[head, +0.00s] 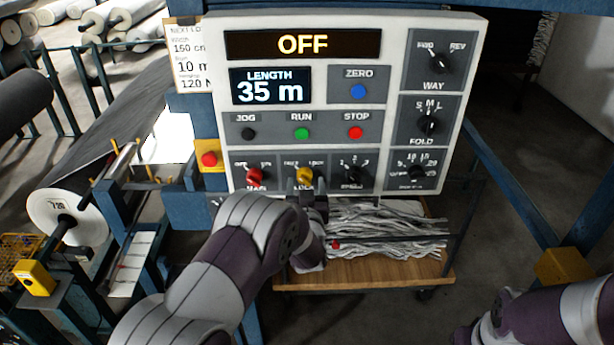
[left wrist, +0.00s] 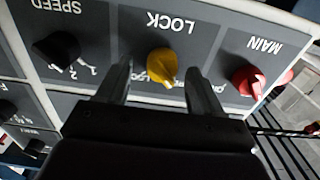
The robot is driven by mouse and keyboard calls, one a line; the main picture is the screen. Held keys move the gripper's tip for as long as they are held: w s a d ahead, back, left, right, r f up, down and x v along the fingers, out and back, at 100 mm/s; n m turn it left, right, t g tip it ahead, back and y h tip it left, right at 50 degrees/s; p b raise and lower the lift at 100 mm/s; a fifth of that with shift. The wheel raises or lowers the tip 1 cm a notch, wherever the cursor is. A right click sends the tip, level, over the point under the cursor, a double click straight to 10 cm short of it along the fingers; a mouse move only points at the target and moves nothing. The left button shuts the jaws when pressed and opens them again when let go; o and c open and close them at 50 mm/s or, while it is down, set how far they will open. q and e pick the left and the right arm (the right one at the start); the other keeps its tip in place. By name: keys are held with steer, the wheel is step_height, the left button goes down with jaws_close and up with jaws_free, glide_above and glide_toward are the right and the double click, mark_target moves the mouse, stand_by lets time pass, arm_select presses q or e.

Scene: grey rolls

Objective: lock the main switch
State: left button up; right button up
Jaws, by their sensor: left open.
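The main switch is a red knob (head: 254,175) at the lower left of the control panel (head: 390,22); it also shows in the left wrist view (left wrist: 247,81), right of my fingers. The yellow lock knob (head: 304,176) sits just right of it. In the left wrist view the lock knob (left wrist: 162,66) lies between my two fingertips, with a gap on each side. My left gripper (left wrist: 160,88) is open and empty, in front of the lock knob; in the head view the gripper (head: 312,197) is partly hidden by my arm. My right gripper is out of view.
The display (head: 302,44) reads OFF, and the length screen (head: 270,86) reads 35 m. The black speed knob (head: 354,175) is right of the lock knob. A red stop button on a yellow box (head: 209,159) sits at the panel's left. A wooden cart (head: 370,270) with grey strands stands below.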

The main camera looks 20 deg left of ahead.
arm_select(q)
steer(key=shift+w+a, duration=0.55)
steer(key=shift+w, duration=0.2)
steer(key=shift+d, duration=0.1)
steer(key=shift+w, duration=0.1)
steer(key=shift+d, duration=0.1)
steer(key=shift+c, duration=0.8)
steer(key=c, duration=0.9)
